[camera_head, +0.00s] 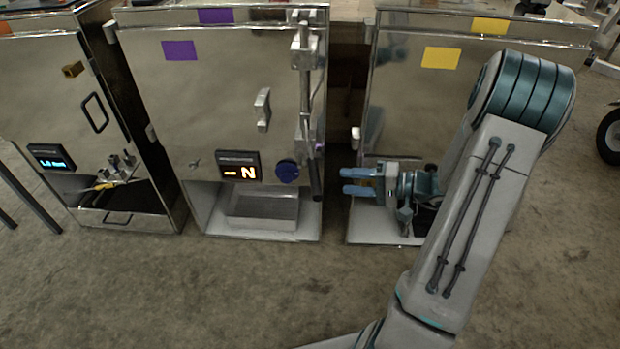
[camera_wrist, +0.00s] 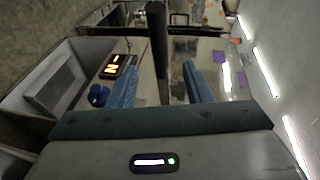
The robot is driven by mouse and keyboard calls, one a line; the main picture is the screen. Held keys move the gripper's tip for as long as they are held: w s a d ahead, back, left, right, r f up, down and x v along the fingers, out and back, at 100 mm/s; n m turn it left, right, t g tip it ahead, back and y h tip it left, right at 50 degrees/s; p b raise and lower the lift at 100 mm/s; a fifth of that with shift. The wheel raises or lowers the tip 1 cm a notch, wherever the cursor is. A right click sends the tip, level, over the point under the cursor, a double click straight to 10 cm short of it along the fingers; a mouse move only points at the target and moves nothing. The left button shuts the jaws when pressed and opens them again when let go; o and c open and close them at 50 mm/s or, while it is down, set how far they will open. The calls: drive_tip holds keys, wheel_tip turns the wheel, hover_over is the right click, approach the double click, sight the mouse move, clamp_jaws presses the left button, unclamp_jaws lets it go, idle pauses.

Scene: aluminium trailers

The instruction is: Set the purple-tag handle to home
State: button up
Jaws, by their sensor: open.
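The purple-tag trailer (camera_head: 225,110) stands in the middle of the head view, with two purple tags on its front (camera_head: 180,51). A metal bar (camera_head: 306,85) runs down its right edge to a dark upright handle (camera_head: 316,175) at the lower right. My gripper (camera_head: 345,181) is open and empty, just right of the dark handle and apart from it in the head view. In the wrist view, a dark bar, seemingly this handle (camera_wrist: 157,40), lies between the lines of my open fingers (camera_wrist: 160,90). The display (camera_head: 239,166) shows an orange dash and N.
A blue round knob (camera_head: 287,171) sits right of the display. A small metal handle (camera_head: 263,108) is higher on the door. A yellow-tag trailer (camera_head: 410,110) stands behind my arm. An orange-tag trailer (camera_head: 45,95) with an open drawer stands left. The floor in front is clear.

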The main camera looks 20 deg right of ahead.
sight(314, 179)
drive_tip(key=x, duration=1)
drive_tip(key=shift+w, duration=0.1)
